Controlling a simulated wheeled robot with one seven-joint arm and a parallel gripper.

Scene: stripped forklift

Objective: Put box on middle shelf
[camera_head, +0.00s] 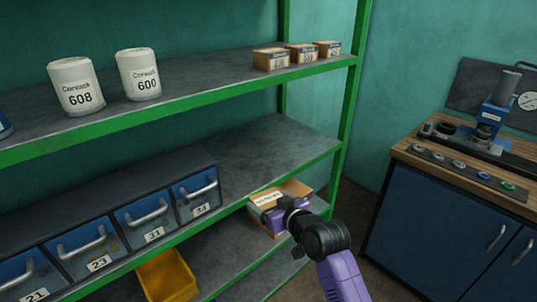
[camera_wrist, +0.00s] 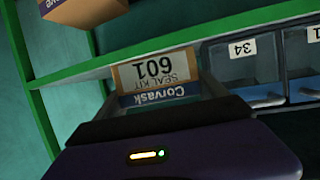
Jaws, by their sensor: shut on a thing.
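A small cardboard box (camera_wrist: 155,72), labelled "601 SEAL KIT Corvask", sits between the fingers of my gripper (camera_wrist: 155,105) in the wrist view, where its label appears upside down. My gripper (camera_head: 287,210) is shut on it.
Blue drawers (camera_head: 145,215) fill the middle shelf's left part. The upper shelf (camera_head: 200,90) holds white canisters (camera_head: 140,75) and small boxes (camera_head: 300,53). A yellow bin (camera_head: 167,277) stands below. Another box (camera_wrist: 80,10) shows beyond the green edge in the wrist view. A workbench (camera_head: 440,215) stands right.

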